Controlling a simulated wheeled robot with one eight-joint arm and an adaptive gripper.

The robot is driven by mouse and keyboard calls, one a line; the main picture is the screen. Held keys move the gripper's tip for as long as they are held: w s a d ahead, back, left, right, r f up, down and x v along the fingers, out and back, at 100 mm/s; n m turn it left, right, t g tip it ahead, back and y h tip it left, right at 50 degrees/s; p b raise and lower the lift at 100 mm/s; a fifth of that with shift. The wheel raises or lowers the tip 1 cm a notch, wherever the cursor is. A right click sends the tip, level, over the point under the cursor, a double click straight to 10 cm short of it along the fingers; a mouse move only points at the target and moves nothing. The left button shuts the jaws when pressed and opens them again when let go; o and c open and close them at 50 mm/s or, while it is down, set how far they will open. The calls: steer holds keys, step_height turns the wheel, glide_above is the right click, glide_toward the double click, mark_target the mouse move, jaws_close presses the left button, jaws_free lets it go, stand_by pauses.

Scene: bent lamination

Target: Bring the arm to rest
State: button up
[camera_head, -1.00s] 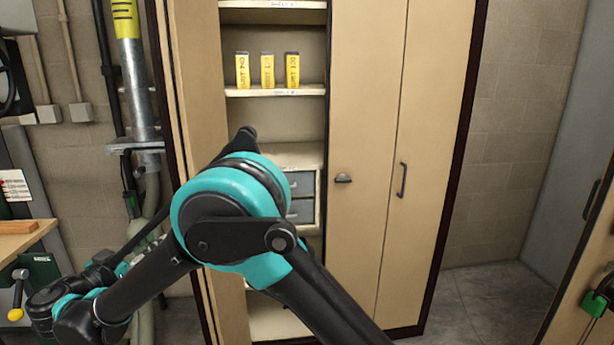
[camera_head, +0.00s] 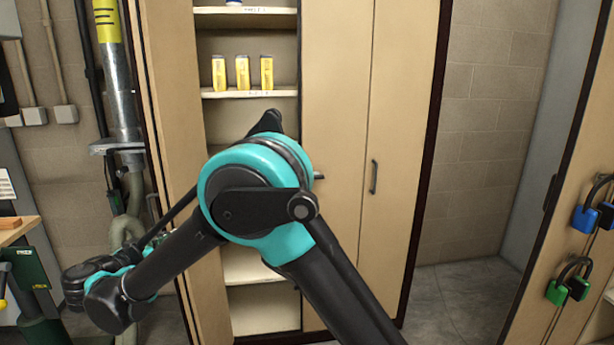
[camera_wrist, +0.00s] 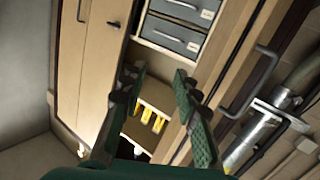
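My arm fills the middle of the head view, with its large teal and black joint in front of the cabinet. A lower part of the arm reaches toward the lower left. My gripper (camera_wrist: 155,84) shows in the wrist view with its two dark green fingers spread apart. It is open, and nothing sits between the fingers. The gripper's fingers cannot be made out in the head view.
A tall beige cabinet (camera_head: 335,240) stands behind my arm, partly open. Yellow boxes (camera_head: 242,73) stand on a shelf; grey drawers (camera_wrist: 175,35) show in the wrist view. Padlocks (camera_head: 584,217) hang at right. A workbench (camera_head: 18,231) is at left. Clear floor (camera_head: 450,295) lies right of the cabinet.

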steer(key=w+d+f+n+g, duration=0.1)
steer(key=w+d+f+g, duration=0.15)
steer(key=d, duration=0.85)
steer(key=w+d+f+g, duration=0.2)
steer(key=w+d, duration=0.2)
steer(key=d, duration=0.7)
steer(key=w+d+f+n+g, duration=0.1)
steer(key=w+d+f+g, duration=0.15)
steer(key=d, duration=0.85)
steer(key=s+d+f+g+y, duration=0.1)
steer(key=s+d+f+g, duration=0.15)
steer(key=d, duration=0.45)
steer(key=s+d+f+g+y, duration=0.1)
steer(key=s+d+f, duration=0.25)
steer(key=d, duration=0.35)
steer(key=s+d+f+y, duration=0.2)
steer(key=s+d, duration=0.1)
steer(key=s, duration=0.4)
steer(key=s+d+f+y, duration=0.2)
steer(key=s+d+f, duration=0.1)
steer(key=s, duration=0.4)
steer(key=shift+d+f+n+g, duration=0.3)
steer(key=shift+d+g, duration=0.05)
steer(key=shift+d, duration=0.25)
